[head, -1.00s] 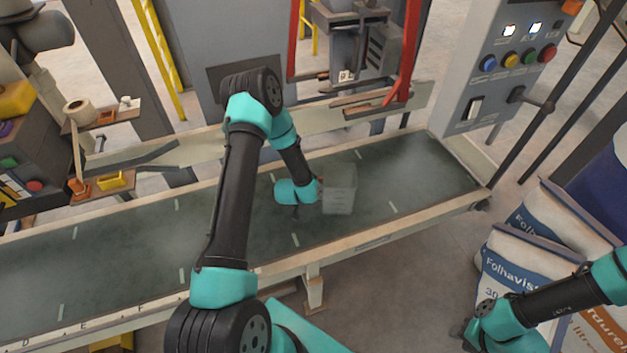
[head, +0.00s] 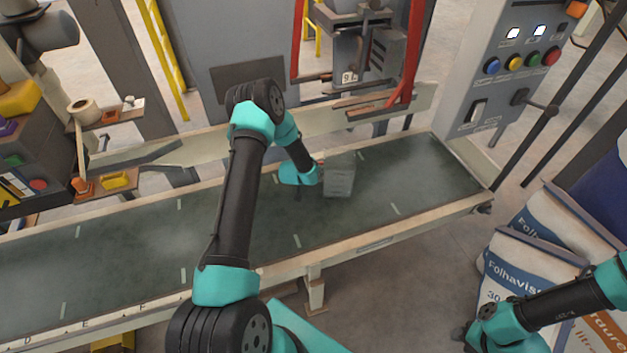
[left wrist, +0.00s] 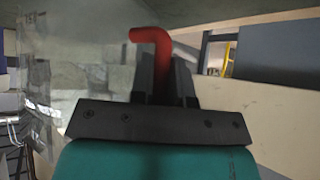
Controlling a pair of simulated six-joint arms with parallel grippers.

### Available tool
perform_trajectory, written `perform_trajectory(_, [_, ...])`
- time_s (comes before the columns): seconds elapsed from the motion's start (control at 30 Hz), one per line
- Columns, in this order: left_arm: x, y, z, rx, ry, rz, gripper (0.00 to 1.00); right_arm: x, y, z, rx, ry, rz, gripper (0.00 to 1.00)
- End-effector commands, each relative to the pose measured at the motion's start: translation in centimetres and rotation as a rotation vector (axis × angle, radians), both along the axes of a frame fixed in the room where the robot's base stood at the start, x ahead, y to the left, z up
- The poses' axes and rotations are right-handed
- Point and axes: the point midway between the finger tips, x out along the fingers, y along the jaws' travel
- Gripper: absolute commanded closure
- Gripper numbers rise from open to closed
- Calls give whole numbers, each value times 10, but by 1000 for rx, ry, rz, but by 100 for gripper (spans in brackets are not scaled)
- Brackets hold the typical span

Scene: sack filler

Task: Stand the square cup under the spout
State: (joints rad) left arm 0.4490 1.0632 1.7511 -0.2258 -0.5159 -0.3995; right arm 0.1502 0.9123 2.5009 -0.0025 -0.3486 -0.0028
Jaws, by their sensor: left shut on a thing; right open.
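The square cup (head: 339,181) is clear, with graduation marks, and looks upright over the dark green conveyor belt. I cannot tell whether it touches the belt. My left gripper (head: 319,173) is at its left side, shut on it. In the left wrist view a red bent handle (left wrist: 152,48) shows between the fingers (left wrist: 163,78), and clear, marked cup wall (left wrist: 40,95) shows at the left. The grey filler unit (head: 355,40) stands behind the belt, above the cup in the picture; I cannot clearly make out its spout. My right gripper (head: 464,334) is open and empty at lower right.
The conveyor belt (head: 120,245) is otherwise clear, with pale rails. Red posts (head: 412,50) flank the filler unit. A button panel (head: 500,75) stands at the right. Printed sacks (head: 515,262) stand near my right arm. A small shelf with a tape roll (head: 82,108) is at the left.

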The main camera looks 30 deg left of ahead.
Motion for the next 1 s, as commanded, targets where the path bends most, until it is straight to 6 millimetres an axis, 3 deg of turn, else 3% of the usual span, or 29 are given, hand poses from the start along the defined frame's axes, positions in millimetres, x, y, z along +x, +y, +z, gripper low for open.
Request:
perform_trajectory(0.03, [-3, -2, -12, -3, 7, -1, 100, 0, 0, 0, 0, 0, 0, 57])
perform_trajectory(0.2, [-2, -2, -30, -2, 4, -2, 100, 0, 0, 0, 0, 0, 0, 57])
perform_trajectory(0.63, [-2, -2, -35, -2, 4, -2, 100, 0, 0, 0, 0, 0, 0, 57])
perform_trajectory(0.67, [-2, -2, -34, -2, 4, -2, 81, 0, 0, 0, 0, 0, 0, 57])
perform_trajectory(0.7, [-2, -2, -34, -2, 4, -2, 77, 0, 0, 0, 0, 0, 0, 57])
perform_trajectory(0.9, [-2, -2, -34, -2, 4, -2, 58, 0, 0, 0, 0, 0, 0, 57])
perform_trajectory(1.0, [-2, -2, -34, -2, 4, -2, 58, 0, 0, 0, 0, 0, 0, 57])
